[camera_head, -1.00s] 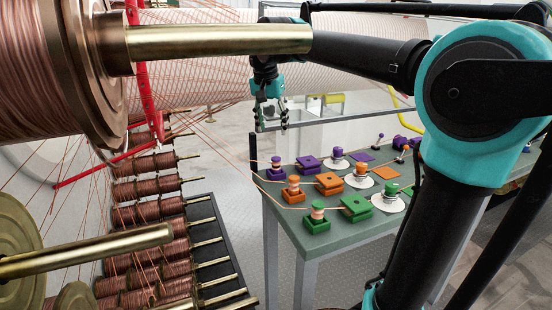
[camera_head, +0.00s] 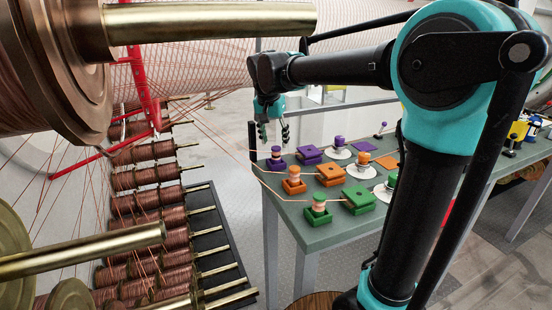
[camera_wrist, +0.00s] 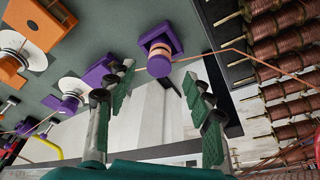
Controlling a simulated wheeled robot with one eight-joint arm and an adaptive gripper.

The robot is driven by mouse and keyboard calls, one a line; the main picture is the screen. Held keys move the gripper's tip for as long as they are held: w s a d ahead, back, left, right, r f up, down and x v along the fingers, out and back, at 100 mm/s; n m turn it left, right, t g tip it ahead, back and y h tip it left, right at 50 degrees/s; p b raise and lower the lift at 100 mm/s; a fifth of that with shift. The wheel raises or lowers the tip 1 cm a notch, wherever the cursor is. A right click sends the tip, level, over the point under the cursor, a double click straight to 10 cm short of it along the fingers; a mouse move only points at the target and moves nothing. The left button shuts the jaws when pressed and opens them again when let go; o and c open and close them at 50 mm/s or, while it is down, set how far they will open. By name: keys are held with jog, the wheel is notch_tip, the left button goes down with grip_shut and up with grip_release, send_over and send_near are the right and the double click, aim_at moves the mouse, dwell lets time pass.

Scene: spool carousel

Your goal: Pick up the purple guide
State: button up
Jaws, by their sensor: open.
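The purple guide (camera_head: 275,160), a purple spool-like piece with orange wire around its middle, stands in a square purple holder at the table's far left corner. In the wrist view the guide (camera_wrist: 159,65) shows at the top centre, between and beyond the fingertips. My gripper (camera_head: 273,134) hangs just above the guide, fingers apart and empty. In the wrist view the gripper (camera_wrist: 158,82) has green finger pads spread to either side, not touching the guide as far as I can tell.
A purple block (camera_head: 309,154) lies right of the guide. An orange guide (camera_head: 293,180) and a green guide (camera_head: 318,207) stand nearer, joined by wire. A dark post (camera_head: 253,143) stands at the table's left edge. Copper spools (camera_head: 150,200) fill the left.

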aim_at(276, 148)
jog(key=shift+x, duration=2.7)
jog(key=shift+s, duration=0.1)
jog(key=shift+c, duration=0.2)
grip_shut()
